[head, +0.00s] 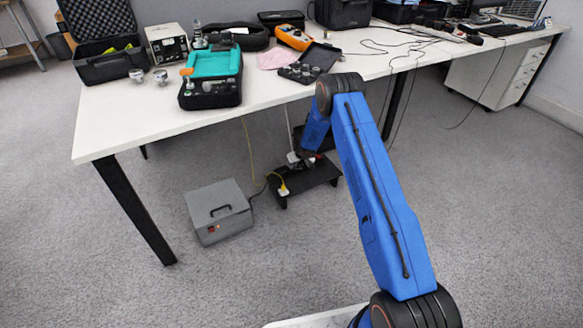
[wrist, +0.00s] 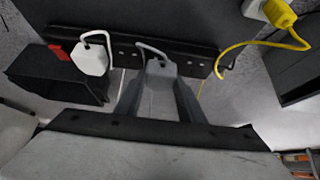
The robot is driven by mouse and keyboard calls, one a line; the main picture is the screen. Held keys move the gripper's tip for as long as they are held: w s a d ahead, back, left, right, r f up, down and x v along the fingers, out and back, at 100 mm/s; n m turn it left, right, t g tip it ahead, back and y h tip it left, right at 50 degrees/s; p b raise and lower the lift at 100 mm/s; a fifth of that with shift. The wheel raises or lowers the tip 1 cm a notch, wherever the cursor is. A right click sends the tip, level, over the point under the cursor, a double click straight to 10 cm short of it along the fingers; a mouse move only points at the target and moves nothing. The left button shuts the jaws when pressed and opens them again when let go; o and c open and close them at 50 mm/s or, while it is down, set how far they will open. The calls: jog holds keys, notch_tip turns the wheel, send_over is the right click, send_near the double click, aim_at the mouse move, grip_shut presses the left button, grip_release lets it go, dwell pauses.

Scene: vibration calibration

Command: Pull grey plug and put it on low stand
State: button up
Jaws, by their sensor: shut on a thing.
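My gripper (wrist: 158,92) is shut on the grey plug (wrist: 161,70), which sits between its fingertips with a grey cable looping from it. The plug is close to a black socket strip (wrist: 125,50); I cannot tell whether its pins are in the strip. In the head view my gripper and the grey plug are largely hidden behind my blue arm, under the table. A low black stand (head: 312,180) is on the carpet below.
A white plug (wrist: 90,60) with a cable is left of the grey plug. A yellow plug (wrist: 279,13) and its cable are at the right. A grey box (head: 220,210) stands on the carpet. The table (head: 125,125) is overhead; its black leg (head: 135,210) is left.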

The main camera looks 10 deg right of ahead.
jog(key=shift+r, duration=0.1)
dwell(0.3)
jog(key=shift+r, duration=1.7)
jog(key=shift+s+d+f, duration=0.85)
jog(key=shift+s+d, duration=2.8)
jog(key=shift+d, duration=1.25)
jog(key=shift+d+f, duration=0.1)
jog(key=shift+f, duration=2.5)
jog(key=shift+f, duration=0.35)
jog(key=o, duration=1.1)
